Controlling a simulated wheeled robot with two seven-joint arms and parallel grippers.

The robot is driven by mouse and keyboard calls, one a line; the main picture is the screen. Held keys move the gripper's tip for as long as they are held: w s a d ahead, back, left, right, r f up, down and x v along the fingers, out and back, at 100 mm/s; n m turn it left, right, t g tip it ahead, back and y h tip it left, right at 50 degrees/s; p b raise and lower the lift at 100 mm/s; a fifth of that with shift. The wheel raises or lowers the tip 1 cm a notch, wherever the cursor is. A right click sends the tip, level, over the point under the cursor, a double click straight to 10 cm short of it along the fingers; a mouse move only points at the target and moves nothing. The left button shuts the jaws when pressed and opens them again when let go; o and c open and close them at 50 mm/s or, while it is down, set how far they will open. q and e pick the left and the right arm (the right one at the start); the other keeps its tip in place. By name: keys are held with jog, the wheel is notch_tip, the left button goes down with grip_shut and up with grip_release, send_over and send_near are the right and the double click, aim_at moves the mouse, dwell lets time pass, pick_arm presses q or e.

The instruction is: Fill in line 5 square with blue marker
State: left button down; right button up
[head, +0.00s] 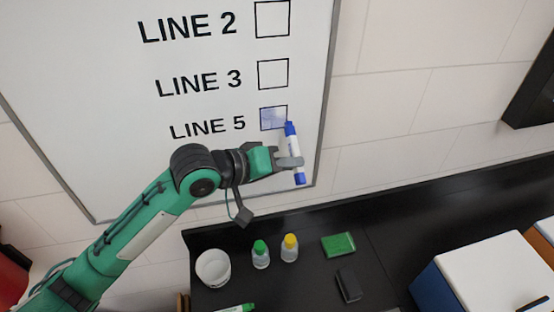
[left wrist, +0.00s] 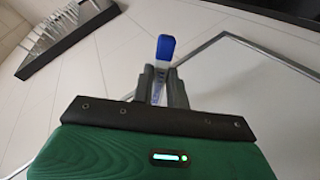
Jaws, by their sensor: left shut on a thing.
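A white board (head: 90,90) hangs on the wall with the printed rows LINE 2, LINE 3 and LINE 5. The line 5 square (head: 273,118) has a pale blue shade inside its outline. My left gripper (head: 291,162) is shut on the blue marker (head: 293,143), which is white with blue ends. The marker stands nearly upright, its upper end at the square's right edge; I cannot tell whether it touches the board. In the left wrist view the marker's blue end (left wrist: 165,47) sticks out between the fingers (left wrist: 163,85). My right gripper is not in view.
The squares at line 2 (head: 272,19) and line 3 (head: 273,74) are empty. Below is a black counter (head: 310,285) with a white cup (head: 213,267), green-capped (head: 260,255) and yellow-capped (head: 289,248) bottles, a green block (head: 338,244) and a black block (head: 348,285). A white-topped box (head: 490,270) stands right.

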pick_arm(q)
jog(key=shift+s+a+r+p, duration=0.65)
jog(key=shift+a+p, duration=0.95)
jog(key=shift+a, duration=1.65)
jog(key=w+d, duration=0.1)
jog(key=d, duration=0.6)
jog(key=shift+w+r, duration=0.2)
jog(key=shift+r, duration=0.2)
jog(key=shift+s, duration=0.15)
